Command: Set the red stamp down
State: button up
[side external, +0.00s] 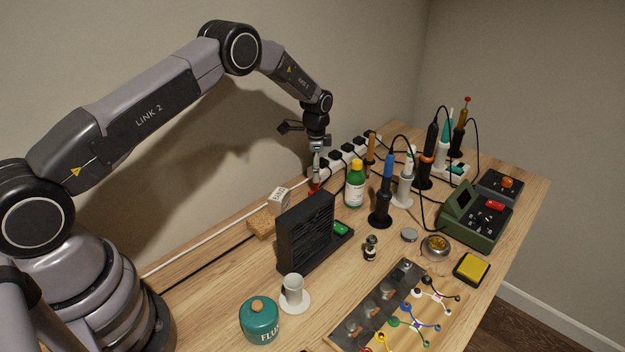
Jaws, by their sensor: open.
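My gripper (317,178) points down at the back of the bench, behind the black slatted box. It is small in this view; its jaws are open. A small red thing (314,189), which looks like the red stamp, is right below the fingertips. Its lower part is hidden or too small to make out. I cannot tell whether it touches the fingers, or whether it stands upright or tilted on the surface.
The black slatted box (305,233) stands in front of my gripper. A power strip (345,155) with several plugs lies behind, and a green bottle (355,185) stands to the right. Soldering irons in stands crowd the right. A cork block (262,222) lies left.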

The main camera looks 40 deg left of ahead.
notch_tip(320, 180, up, 18)
jog(key=s+r+n, duration=0.1)
jog(key=s, duration=0.2)
jog(key=s+d+r+n+t, duration=0.2)
jog(key=s+d+r+n, duration=0.1)
jog(key=s+r, duration=0.85)
jog(key=s+d+r+n+t, duration=0.1)
jog(key=s+r, duration=0.3)
jog(key=s, duration=0.3)
jog(key=s+r+n+t, duration=0.1)
jog(key=s+r, duration=0.2)
jog(key=s, duration=0.3)
jog(key=s+f+n+t, duration=0.1)
jog(key=s+f+n, duration=0.1)
jog(key=s, duration=1.2)
jog(key=shift+s+d+f+n+t, duration=0.15)
jog(key=shift+d+f+n+t, duration=0.15)
jog(key=shift+d+n, duration=0.15)
jog(key=shift+r, duration=0.1)
